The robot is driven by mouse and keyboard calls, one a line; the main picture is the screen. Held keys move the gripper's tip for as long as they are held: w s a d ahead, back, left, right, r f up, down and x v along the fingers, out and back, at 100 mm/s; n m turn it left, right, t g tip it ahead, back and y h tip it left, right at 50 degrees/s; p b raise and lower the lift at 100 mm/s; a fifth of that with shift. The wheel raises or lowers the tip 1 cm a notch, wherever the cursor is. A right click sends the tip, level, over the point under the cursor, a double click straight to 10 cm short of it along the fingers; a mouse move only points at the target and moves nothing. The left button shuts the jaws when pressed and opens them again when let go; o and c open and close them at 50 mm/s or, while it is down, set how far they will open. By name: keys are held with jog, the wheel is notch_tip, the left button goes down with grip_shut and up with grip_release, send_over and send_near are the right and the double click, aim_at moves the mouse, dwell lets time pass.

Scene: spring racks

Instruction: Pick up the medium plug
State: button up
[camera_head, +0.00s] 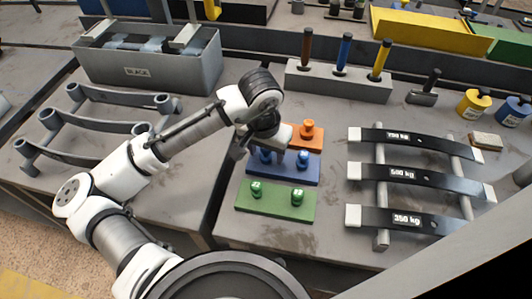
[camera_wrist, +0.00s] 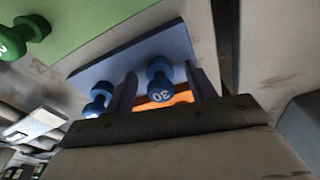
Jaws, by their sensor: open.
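Two blue plugs stand on the blue plate: the left blue plug (camera_head: 266,157) and the right blue plug (camera_head: 302,158). They look like the medium plugs, between the orange and green sets. In the wrist view, the blue plug marked 30 (camera_wrist: 160,82) stands between the two fingers of my gripper (camera_wrist: 162,88), and the other blue plug (camera_wrist: 97,101) is outside the fingers. My gripper (camera_head: 262,148) is open, low over the left end of the blue plate (camera_head: 284,174). Whether a finger touches the plug is unclear.
A green plate (camera_head: 276,205) with two green plugs lies in front. An orange plate (camera_head: 301,146) with an orange plug (camera_head: 307,129) lies behind, partly hidden by my arm. A rack with black springs (camera_head: 395,174) stands right, a grey tool block (camera_head: 338,83) behind.

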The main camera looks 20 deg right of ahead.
jog(key=c, duration=0.9)
jog(key=shift+c, duration=0.2)
jog(key=shift+r, duration=0.2)
